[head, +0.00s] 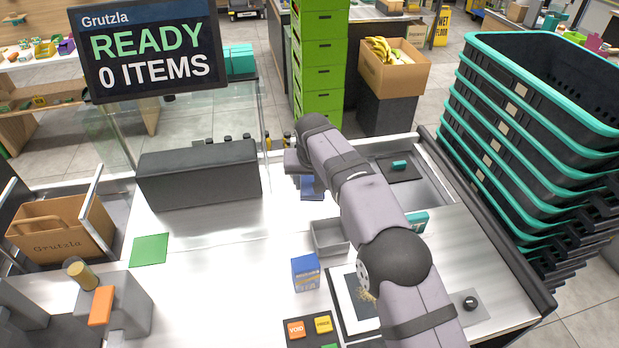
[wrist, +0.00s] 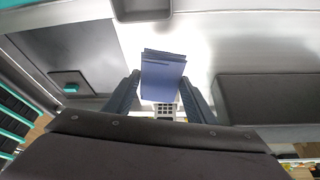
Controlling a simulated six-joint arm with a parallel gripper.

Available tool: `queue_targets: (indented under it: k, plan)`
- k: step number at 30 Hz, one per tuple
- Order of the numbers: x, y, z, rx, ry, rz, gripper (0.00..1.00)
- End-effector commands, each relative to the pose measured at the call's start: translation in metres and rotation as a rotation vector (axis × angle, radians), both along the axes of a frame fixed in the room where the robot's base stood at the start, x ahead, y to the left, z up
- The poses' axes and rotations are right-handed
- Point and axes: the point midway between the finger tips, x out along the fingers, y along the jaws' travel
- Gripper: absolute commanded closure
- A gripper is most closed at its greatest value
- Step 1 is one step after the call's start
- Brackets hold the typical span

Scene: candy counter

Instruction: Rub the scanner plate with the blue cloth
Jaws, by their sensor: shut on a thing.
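The blue cloth (head: 311,188) hangs from my gripper (head: 305,172) above the far middle of the steel counter. In the wrist view the folded blue cloth (wrist: 163,76) sits between the two fingers of my gripper (wrist: 160,88), which is shut on it. The scanner plate (head: 345,287), a pale panel in a black frame, lies at the near right of the counter, well apart from the cloth. My arm hides much of it. Tan crumbs or fibres (head: 367,296) show on it beside my arm.
A blue box (head: 305,272) and an open grey tray (head: 331,237) stand near the plate. A teal box (head: 417,222) lies right of my arm. A keypad (head: 310,328) is at the near edge. A dark grey block (head: 199,176) stands left of my gripper.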

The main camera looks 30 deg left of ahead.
Motion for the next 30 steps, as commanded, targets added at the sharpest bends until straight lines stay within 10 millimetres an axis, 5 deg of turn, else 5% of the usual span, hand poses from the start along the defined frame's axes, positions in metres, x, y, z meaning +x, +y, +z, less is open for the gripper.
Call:
queue_targets:
  k: [30]
  plan:
    - [-0.082,-0.171,-0.007,-0.005,-0.003,-1.501,0.68]
